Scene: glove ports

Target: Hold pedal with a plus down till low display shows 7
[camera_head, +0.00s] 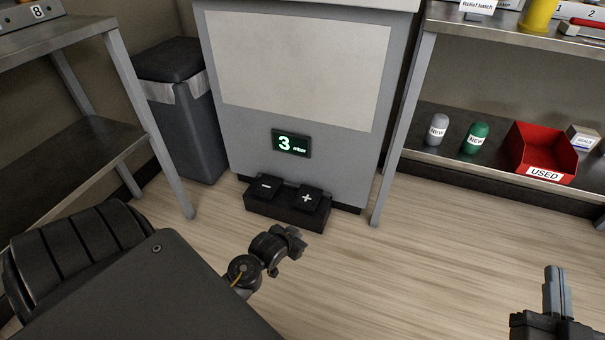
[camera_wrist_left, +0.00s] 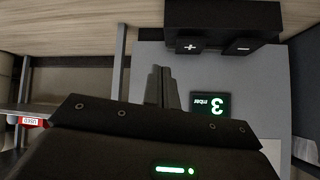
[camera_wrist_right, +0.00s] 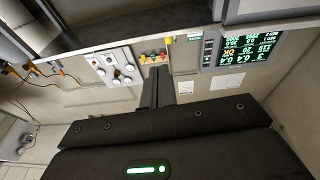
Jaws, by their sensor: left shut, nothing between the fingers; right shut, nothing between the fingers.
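The plus pedal (camera_head: 307,199) is a black pad at the right of a low dark pedal block on the floor, beside the minus pedal (camera_head: 265,187). Both also show upside down in the left wrist view, plus (camera_wrist_left: 189,46) and minus (camera_wrist_left: 241,47). The low display (camera_head: 291,143) above them reads 3 mbar in green-white digits. My left gripper (camera_head: 293,241) is in front of and below the pedals in the head view, apart from them. Its fingers (camera_wrist_left: 163,86) are shut and empty. My right gripper (camera_head: 557,285) is shut and empty at the lower right, far from the pedals.
A grey cabinet (camera_head: 340,155) stands behind the pedals. A bin (camera_head: 183,110) and a metal table leg (camera_head: 160,140) stand at its left. A shelf (camera_head: 480,150) at the right holds two capsules marked NEW and a red USED bin (camera_head: 540,150). Floor in front is clear.

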